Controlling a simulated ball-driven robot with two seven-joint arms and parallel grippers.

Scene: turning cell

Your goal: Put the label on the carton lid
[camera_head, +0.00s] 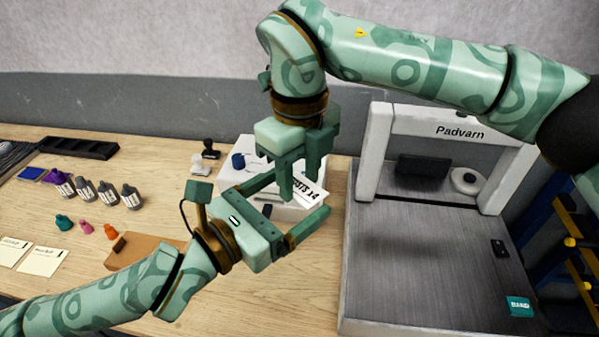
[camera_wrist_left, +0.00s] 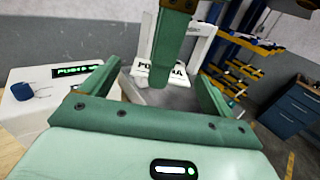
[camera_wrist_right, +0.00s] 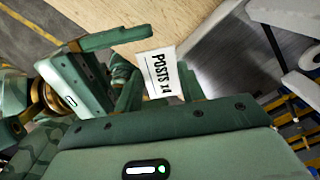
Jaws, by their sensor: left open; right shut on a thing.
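My right gripper (camera_head: 304,180) points down, shut on a white label (camera_head: 311,193) by its edge. In the right wrist view the label (camera_wrist_right: 160,74) reads "POSTS x4" and sticks out past the fingertips. My left gripper (camera_head: 297,200) is open and empty, its spread fingers around and just below the right fingertips and label. I cannot tell whether they touch. A flat brown cardboard piece (camera_head: 143,251), perhaps the carton lid, lies on the bench, partly hidden by my left arm.
A white box-shaped device (camera_head: 237,172) with a blue knob and lit display stands behind my grippers. Right of it is a white "Padvarn" arch machine (camera_head: 378,150). Several grey bottles (camera_head: 107,194), small coloured pieces (camera_head: 84,229) and paper cards (camera_head: 41,262) lie left.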

